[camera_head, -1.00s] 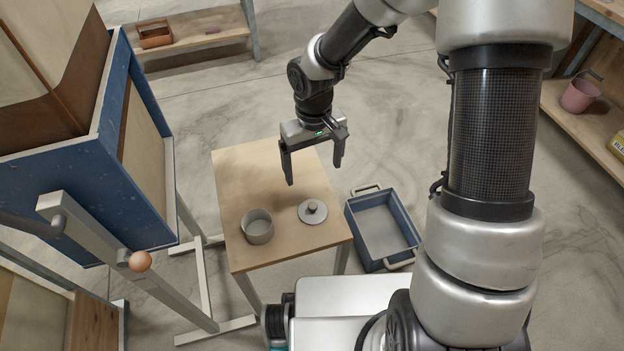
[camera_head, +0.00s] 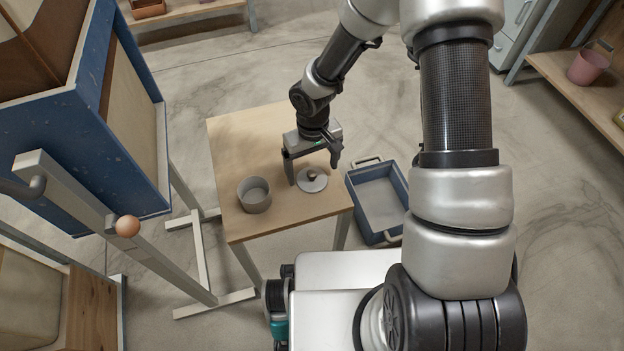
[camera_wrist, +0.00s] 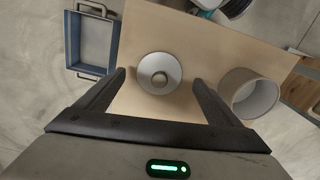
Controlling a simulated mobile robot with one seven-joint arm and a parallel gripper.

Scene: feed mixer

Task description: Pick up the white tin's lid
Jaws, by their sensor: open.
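The tin's lid (camera_head: 312,181) is a pale round disc with a knob on top, lying flat on the small wooden table. In the wrist view the lid (camera_wrist: 159,73) lies between and just beyond my two fingertips. The open tin (camera_head: 254,194) stands upright to the left of the lid; in the wrist view the tin (camera_wrist: 250,94) is at the right, beside a finger. My gripper (camera_head: 313,175) is open and empty, close above the lid. In the wrist view the gripper (camera_wrist: 159,78) has both fingers spread. I cannot tell the exact height left above the knob.
The wooden table (camera_head: 245,140) is otherwise bare. A blue crate (camera_head: 348,190) with handles stands to its right, lower down. A blue hopper on a grey frame (camera_head: 70,130) with an orange ball knob (camera_head: 128,226) stands close on the left.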

